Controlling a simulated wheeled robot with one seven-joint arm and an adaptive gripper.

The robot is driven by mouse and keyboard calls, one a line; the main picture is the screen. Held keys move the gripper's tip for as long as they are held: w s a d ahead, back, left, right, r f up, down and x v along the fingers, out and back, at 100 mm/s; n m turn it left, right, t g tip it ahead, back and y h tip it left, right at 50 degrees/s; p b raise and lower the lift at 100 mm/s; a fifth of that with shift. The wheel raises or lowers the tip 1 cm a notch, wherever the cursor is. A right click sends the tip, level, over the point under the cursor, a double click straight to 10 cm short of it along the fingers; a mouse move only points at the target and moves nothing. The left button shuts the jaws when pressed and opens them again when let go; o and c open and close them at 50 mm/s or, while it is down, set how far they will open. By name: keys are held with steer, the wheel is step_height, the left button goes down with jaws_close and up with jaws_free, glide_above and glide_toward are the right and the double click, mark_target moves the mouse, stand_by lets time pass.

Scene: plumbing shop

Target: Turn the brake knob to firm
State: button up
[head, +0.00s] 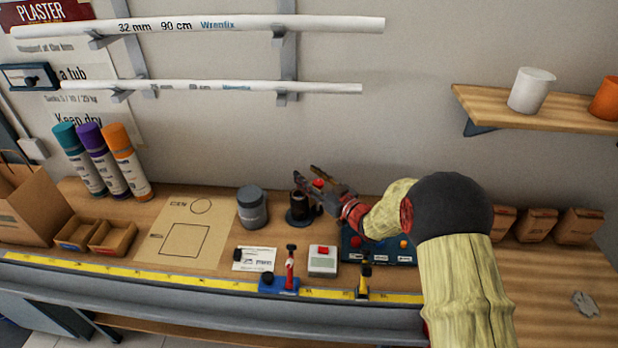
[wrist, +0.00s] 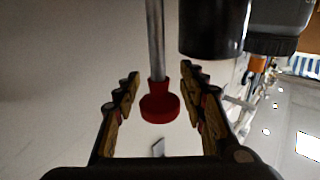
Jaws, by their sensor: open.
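My gripper (head: 316,182) is open above the bench, its fingers pointing left in the head view. In the wrist view its two fingers (wrist: 163,92) stand on either side of a red flared knob (wrist: 160,106) on a metal rod, with gaps on both sides. The red knob also shows between the fingers in the head view (head: 319,183). A dark cylinder (head: 299,206) on a round base stands just below and left of the gripper; a dark cylinder is also near in the wrist view (wrist: 213,28). No firm marking is readable, and I cannot confirm this is the brake knob.
A grey tub (head: 252,209) stands left of the gripper. A blue panel with coloured knobs (head: 378,249) lies partly behind my arm. White pipes (head: 220,88) hang above.

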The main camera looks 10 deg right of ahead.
steer(key=shift+c, duration=1.4)
steer(key=c, duration=0.8)
